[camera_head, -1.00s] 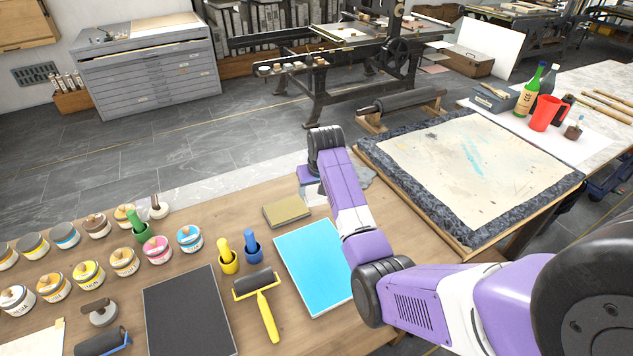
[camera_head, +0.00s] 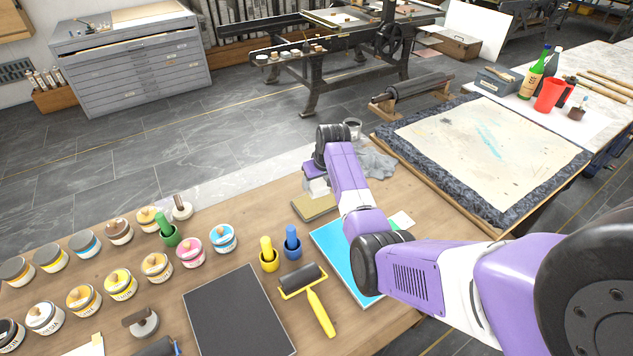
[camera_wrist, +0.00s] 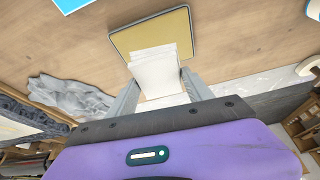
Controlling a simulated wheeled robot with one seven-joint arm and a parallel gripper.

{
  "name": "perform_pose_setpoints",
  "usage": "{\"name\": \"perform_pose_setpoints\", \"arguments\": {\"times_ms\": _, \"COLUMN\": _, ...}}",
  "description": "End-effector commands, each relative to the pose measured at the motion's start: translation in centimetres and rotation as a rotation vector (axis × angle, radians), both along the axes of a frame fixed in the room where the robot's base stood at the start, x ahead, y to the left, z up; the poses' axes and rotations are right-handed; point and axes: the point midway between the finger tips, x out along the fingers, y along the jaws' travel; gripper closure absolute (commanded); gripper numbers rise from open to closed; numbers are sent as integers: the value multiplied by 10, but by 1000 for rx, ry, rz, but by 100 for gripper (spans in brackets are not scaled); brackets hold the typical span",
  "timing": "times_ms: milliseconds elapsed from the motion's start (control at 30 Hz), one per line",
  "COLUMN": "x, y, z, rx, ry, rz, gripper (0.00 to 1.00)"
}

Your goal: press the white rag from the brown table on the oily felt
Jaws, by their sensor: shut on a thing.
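My gripper (camera_wrist: 160,78) is shut on the white rag (camera_wrist: 156,66), a pale folded piece between the fingers in the wrist view. In the head view the rag (camera_head: 318,187) shows just below my purple wrist. The oily felt appears to be the flat tan pad with a dark edge (camera_wrist: 150,32), lying on the brown table (camera_head: 240,225). The rag's free end overlaps the pad's near part in the wrist view; I cannot tell whether they touch. In the head view the pad (camera_head: 314,208) lies just below the rag, partly hidden by my arm.
A crumpled grey cloth (camera_head: 376,164) and a metal can (camera_head: 352,128) are just right of my wrist. A blue sheet (camera_head: 340,255), a yellow roller (camera_head: 318,305), small yellow and blue pots and several ink tins stand nearer.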

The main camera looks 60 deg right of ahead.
Motion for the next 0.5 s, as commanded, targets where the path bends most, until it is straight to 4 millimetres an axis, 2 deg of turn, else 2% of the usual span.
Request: {"name": "perform_pose_setpoints", "arguments": {"times_ms": 500, "x": -1, "y": 0, "z": -50, "rx": 1, "ry": 0, "rz": -2, "gripper": 73}}
